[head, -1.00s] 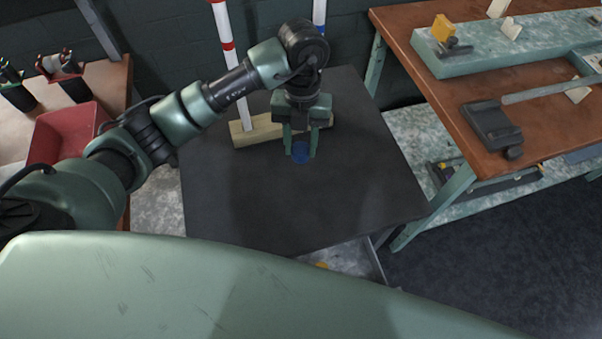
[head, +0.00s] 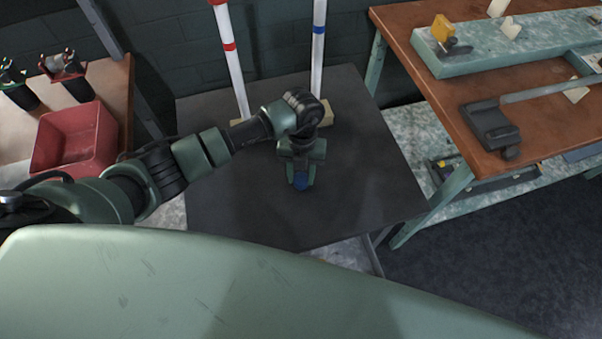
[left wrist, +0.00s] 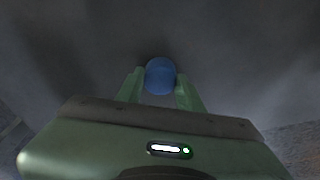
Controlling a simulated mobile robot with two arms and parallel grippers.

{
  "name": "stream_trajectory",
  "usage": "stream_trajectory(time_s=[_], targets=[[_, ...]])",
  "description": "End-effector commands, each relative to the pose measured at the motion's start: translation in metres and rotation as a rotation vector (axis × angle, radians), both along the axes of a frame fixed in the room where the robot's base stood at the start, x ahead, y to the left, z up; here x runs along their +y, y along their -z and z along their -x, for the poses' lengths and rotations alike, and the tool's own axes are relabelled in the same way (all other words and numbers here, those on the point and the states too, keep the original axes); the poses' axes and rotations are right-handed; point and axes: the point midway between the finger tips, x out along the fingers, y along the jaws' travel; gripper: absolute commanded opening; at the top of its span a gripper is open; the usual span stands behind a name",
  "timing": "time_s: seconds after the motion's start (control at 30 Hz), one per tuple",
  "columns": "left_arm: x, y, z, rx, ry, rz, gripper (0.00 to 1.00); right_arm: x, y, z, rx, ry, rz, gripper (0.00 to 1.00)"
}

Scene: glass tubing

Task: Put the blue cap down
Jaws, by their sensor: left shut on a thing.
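The blue cap (head: 302,183) is small and round, between the fingertips of my left gripper (head: 301,181) over the dark table top (head: 240,215). My left gripper is shut on it and points down. In the left wrist view the blue cap (left wrist: 160,75) shows at the tips of the two green fingers (left wrist: 160,88), with the grey surface behind it. I cannot tell whether the cap touches the table. My right gripper is not in view.
A red bin (head: 82,140) stands on the left bench. A brown workbench (head: 545,120) stands at right. The table's front is clear.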

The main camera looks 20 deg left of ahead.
Motion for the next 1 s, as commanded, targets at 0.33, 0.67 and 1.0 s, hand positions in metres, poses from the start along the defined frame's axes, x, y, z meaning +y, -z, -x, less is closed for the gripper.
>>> stream_trajectory(time_s=[0.33,0.67,1.0], targets=[[0.0,0.003,0.0,0.0,0.0,0.0,0.56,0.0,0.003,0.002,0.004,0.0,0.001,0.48],[0.0,0.001,0.0,0.0,0.0,0.0,0.59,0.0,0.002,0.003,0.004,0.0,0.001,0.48],[0.001,-0.048,-0.009,-0.006,0.001,0.001,0.59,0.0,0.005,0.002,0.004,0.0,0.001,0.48]])
